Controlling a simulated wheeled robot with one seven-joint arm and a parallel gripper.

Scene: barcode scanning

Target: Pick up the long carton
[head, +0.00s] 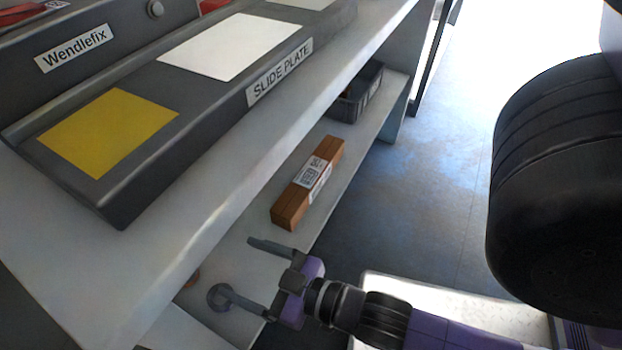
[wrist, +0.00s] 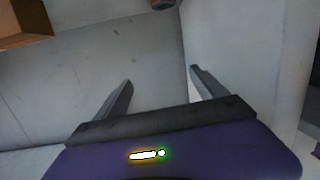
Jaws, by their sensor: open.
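The long carton (head: 291,204) is brown with a white label that carries printed codes. It lies on the lower shelf, along the shelf, in the head view. In the wrist view only a part of a brown box, likely this carton (wrist: 22,22), shows at the top left corner. My gripper (head: 236,268) is at the near end of the lower shelf, in front of the carton and apart from it. Its fingers (wrist: 160,82) are spread with nothing between them.
The lower shelf (head: 350,150) runs beneath a white upper shelf bearing a dark slide plate (head: 125,190) with yellow and white patches. A dark bin (head: 358,97) stands beyond the carton. A white upright panel (wrist: 235,50) is close to my right finger. Open floor (head: 430,180) lies right.

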